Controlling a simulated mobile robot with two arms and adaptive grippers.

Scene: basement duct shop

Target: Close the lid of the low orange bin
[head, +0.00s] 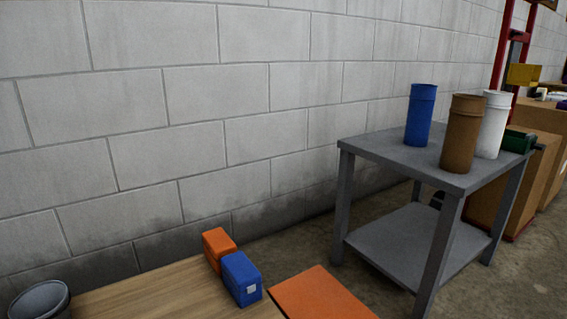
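A flat orange surface (320,295) shows at the bottom edge of the head view, right of the wooden surface. It looks like the top or lid of a low orange bin, but the picture's edge cuts it off. I cannot tell whether it is a lid or how far it is shut. A small orange box (218,246) stands on the wooden surface, behind a blue box. Neither of my grippers is in view.
The wooden surface (150,292) holds a blue box (241,278) and a grey bucket-like container (40,300). A grey two-level table (375,152) bears blue, brown and white cylinders. Cardboard boxes (535,165) stand far right. A block wall runs behind; concrete floor shows between.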

